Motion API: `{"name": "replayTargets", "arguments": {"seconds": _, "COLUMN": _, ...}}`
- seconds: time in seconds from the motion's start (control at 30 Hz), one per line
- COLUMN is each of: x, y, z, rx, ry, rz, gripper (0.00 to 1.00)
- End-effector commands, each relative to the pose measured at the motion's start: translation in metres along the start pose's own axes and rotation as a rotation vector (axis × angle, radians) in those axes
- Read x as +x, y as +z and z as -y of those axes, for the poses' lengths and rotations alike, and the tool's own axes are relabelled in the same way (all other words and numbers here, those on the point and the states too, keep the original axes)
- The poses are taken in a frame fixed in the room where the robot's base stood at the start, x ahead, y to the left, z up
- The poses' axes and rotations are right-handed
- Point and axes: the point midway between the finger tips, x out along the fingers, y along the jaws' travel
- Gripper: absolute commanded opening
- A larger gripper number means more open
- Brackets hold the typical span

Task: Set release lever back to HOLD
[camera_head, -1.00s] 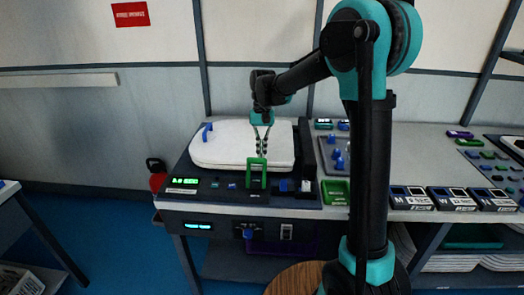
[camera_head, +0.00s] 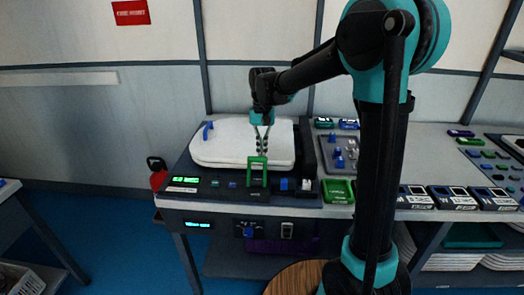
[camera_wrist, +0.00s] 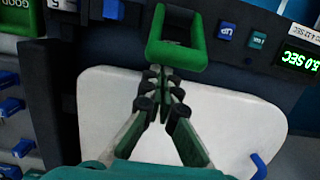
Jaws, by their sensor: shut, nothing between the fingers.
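A green loop-shaped lever (camera_head: 257,172) stands at the front edge of the white lid on the dark test unit. I take it as the release lever; no HOLD marking is readable. It also shows at the top of the wrist view (camera_wrist: 178,55). My gripper (camera_head: 262,152) points down just behind the loop in the head view. In the wrist view its shut fingertips (camera_wrist: 163,72) are close to the loop's near bar. Nothing is held between the fingers. Whether the tips touch the bar cannot be told.
The white lid (camera_head: 228,142) lies flat under the gripper, with a blue hook (camera_head: 208,130) on its left. Blue buttons and a green readout (camera_head: 185,180) line the front panel. A grey tray (camera_head: 338,153) and green bin (camera_head: 338,190) stand to the right.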

Motion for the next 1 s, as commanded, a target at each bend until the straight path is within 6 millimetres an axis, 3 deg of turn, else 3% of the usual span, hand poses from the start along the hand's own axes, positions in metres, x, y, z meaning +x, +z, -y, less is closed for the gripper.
{"name": "replayTargets", "arguments": {"seconds": 0.57, "x": -0.006, "y": 0.011, "z": 0.000, "rx": 0.000, "ry": 0.000, "rz": -0.123, "gripper": 0.00}}
{"name": "replayTargets", "arguments": {"seconds": 0.77, "x": -0.011, "y": 0.021, "z": 0.000, "rx": -0.001, "ry": 0.000, "rz": -0.122, "gripper": 0.00}}
{"name": "replayTargets", "arguments": {"seconds": 1.0, "x": -0.015, "y": 0.046, "z": 0.000, "rx": -0.005, "ry": -0.001, "rz": -0.309, "gripper": 0.00}}
